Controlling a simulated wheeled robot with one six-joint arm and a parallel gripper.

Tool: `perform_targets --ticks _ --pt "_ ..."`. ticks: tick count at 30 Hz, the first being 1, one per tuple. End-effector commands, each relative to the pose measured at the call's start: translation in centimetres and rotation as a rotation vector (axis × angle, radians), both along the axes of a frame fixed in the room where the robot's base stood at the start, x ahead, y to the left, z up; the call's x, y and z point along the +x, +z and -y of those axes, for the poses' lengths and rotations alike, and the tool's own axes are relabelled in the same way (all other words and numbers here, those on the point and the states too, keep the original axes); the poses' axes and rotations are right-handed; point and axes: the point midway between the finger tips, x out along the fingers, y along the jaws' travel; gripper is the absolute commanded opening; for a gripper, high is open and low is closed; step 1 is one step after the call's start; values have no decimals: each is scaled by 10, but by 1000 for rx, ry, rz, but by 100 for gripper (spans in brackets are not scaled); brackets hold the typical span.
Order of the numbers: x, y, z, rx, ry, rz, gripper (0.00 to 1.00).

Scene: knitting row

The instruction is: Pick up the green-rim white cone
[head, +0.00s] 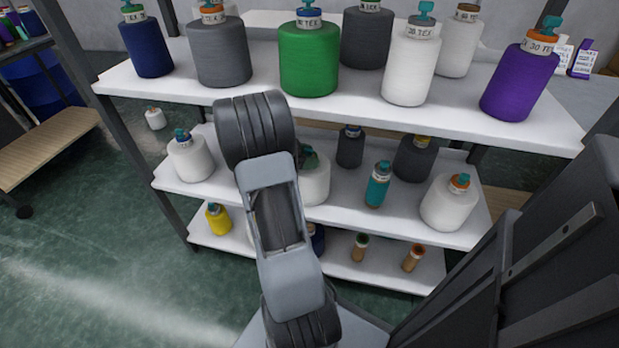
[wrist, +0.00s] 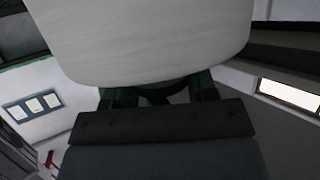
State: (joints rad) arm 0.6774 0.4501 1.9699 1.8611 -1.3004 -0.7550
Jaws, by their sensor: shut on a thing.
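A white cone (head: 316,184) with a green top shows on the middle shelf level in the head view, partly hidden behind my arm. In the wrist view a large white cone (wrist: 155,38) fills the top middle, very close to the camera. My gripper (wrist: 160,96) is shut on this white cone, with its dark green fingers at the cone's lower edge. My arm hides the gripper in the head view. I cannot tell whether the cone is touching the shelf.
The top shelf (head: 345,103) holds several large cones, including a green one (head: 309,60) and a purple one (head: 519,82). On the middle shelf (head: 345,217) stand a teal cone (head: 377,188), white cones (head: 449,203) and dark grey cones (head: 414,160). The lower shelf holds a yellow cone (head: 217,220).

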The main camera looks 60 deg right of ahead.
Motion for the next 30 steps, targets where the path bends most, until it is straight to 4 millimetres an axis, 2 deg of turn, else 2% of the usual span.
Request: perform_targets --ticks 1,6,20,30 --pt "0 0 0 0 2 1 15" --pt "1 0 0 0 2 1 0" --pt "1 3 0 -2 1 1 0" --pt "1 30 1 -4 0 3 0"
